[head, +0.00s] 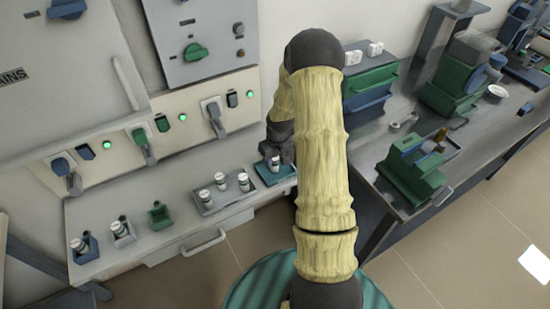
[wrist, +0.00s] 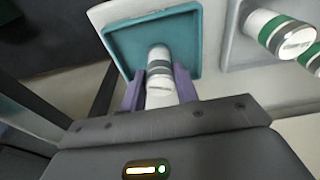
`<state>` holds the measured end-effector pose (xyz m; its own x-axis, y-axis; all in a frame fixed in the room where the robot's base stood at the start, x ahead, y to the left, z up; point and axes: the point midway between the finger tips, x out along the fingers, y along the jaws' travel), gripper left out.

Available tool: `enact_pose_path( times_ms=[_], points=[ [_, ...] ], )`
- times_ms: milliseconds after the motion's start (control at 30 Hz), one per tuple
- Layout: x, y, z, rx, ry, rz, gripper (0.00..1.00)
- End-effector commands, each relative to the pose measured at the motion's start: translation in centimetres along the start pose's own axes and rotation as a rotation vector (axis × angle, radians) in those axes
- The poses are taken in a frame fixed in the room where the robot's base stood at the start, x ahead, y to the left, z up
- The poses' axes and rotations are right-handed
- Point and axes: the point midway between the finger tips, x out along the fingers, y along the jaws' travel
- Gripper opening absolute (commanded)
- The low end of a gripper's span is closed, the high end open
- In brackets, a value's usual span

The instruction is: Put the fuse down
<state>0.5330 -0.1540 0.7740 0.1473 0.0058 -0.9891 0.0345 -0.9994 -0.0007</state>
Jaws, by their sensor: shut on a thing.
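In the head view the fuse (head: 275,163) shows below my dark gripper (head: 280,150), at the teal tray (head: 286,175) on the right end of the light grey counter. The arm hides part of this area.
A grey tray (head: 222,200) with three fuses stands left of the teal tray. Blue (head: 84,250), pale (head: 122,236) and green (head: 159,217) holders stand further left. Lever switches (head: 215,118) line the panel behind. A metal bench (head: 370,170) with a green vise (head: 410,172) is at right.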

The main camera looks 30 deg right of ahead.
Motion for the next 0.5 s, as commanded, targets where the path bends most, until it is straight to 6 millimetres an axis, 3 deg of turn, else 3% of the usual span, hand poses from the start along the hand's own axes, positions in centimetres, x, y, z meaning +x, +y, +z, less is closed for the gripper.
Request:
enact_pose_path(
  times_ms=[267, 300, 400, 500],
  points=[
    [0.22, 0.01, 0.0, 0.0, 0.001, 0.001, 0.06],
    [0.2, 0.02, -0.01, 0.0, 0.001, 0.001, 0.34],
    [0.15, 0.02, -0.02, 0.0, 0.001, 0.001, 0.52],
    [0.15, 0.01, -0.02, 0.0, 0.001, 0.001, 0.52]
  ],
)
